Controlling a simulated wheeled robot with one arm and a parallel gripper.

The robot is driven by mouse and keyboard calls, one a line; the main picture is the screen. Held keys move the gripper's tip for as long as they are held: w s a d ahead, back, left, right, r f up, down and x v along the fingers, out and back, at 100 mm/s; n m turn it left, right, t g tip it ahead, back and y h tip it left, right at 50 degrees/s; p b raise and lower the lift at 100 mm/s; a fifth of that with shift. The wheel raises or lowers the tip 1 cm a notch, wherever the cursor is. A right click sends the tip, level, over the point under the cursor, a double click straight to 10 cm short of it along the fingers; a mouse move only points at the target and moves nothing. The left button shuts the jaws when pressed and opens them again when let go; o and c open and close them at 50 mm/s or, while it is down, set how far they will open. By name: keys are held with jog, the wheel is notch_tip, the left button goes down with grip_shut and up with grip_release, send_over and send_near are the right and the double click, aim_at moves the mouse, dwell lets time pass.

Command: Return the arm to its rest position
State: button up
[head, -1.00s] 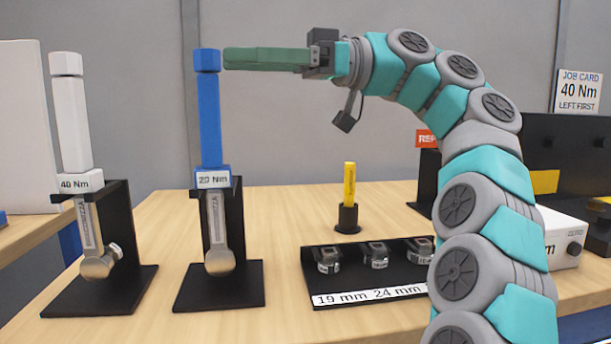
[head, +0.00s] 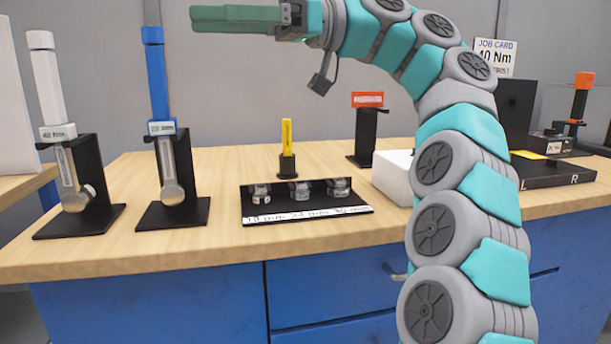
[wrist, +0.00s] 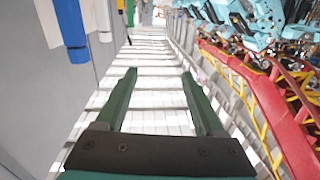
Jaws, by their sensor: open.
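My gripper (head: 236,17) is raised high above the workbench in the head view, its green fingers pointing left near the top edge. In the wrist view my gripper (wrist: 165,98) has its two green fingers spread apart with nothing between them. The fingers show in front of the grey wall, to the right of and above the blue-handled torque wrench (head: 156,75). That wrench also shows in the wrist view (wrist: 71,27), to the left of the fingers and apart from them. My arm curves up along the right side of the head view.
The wooden bench (head: 230,165) bears a white-handled wrench (head: 48,85) in a black stand, a socket tray (head: 305,213), a yellow tool (head: 287,135) in a holder, and a white box (head: 393,177). A job card (head: 495,58) reads 40 Nm. Red coaster track (wrist: 262,98) shows right in the wrist view.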

notch_tip(320, 180, down, 18)
jog(key=s+a+m+t+h, duration=0.1)
jog(key=a+m+t+h, duration=0.25)
jog(key=m, duration=0.75)
jog(key=s+d+f+m+t+h, duration=0.1)
jog(key=s+d+f+m+h, duration=0.15)
jog(key=f, duration=0.55)
jog(key=s+d+f+m+h, duration=0.2)
jog(key=d+f+h, duration=0.15)
jog(key=f, duration=0.45)
jog(key=s+d+f+m+h, duration=0.2)
jog(key=s+d+f+h, duration=0.2)
jog(key=s+d+f, duration=0.4)
jog(key=s+d+f+m+h, duration=0.3)
jog(key=s+d+f, duration=0.6)
jog(key=d+f, duration=0.5)
jog(key=shift+s+d+f+m+g+h, duration=0.2)
jog(key=shift+d+m+g+h, duration=0.15)
jog(key=shift+d, duration=0.2)
